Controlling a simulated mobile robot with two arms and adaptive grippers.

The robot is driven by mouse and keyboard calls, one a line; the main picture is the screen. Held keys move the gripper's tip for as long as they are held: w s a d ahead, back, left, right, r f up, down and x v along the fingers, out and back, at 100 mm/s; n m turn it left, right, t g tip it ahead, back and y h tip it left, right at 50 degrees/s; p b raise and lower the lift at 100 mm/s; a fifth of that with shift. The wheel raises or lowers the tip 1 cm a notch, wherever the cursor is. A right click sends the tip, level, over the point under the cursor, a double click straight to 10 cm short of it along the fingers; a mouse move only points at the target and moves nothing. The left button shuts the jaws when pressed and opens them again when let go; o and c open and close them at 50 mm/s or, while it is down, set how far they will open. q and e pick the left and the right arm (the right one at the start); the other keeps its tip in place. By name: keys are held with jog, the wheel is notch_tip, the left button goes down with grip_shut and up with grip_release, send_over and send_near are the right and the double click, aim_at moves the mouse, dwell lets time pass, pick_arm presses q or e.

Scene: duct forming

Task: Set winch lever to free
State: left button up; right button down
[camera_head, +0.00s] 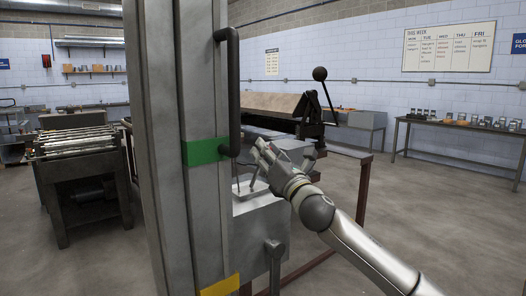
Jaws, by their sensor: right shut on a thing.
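A grey metal box (258,222), which looks like the winch housing, is fixed beside a tall metal column (165,120). A thin lever (252,178) rises from the box top. My right gripper (258,150) is above the box, with its fingers pointing up and left. It is shut on what looks like the upper end of this lever; the fingers hide the grip. The lever's markings cannot be read. My left gripper is not in view.
A dark bar handle (233,90) stands out from the column just left of my right gripper. The column has a green band (205,151) and a yellow band (220,286). A bench machine with a ball-ended lever (320,74) stands behind. Floor at right is clear.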

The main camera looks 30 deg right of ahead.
jog(key=shift+f, duration=0.15)
jog(key=c, duration=1.1)
grip_release()
jog(key=shift+s+d, duration=0.1)
jog(key=v, duration=1.2)
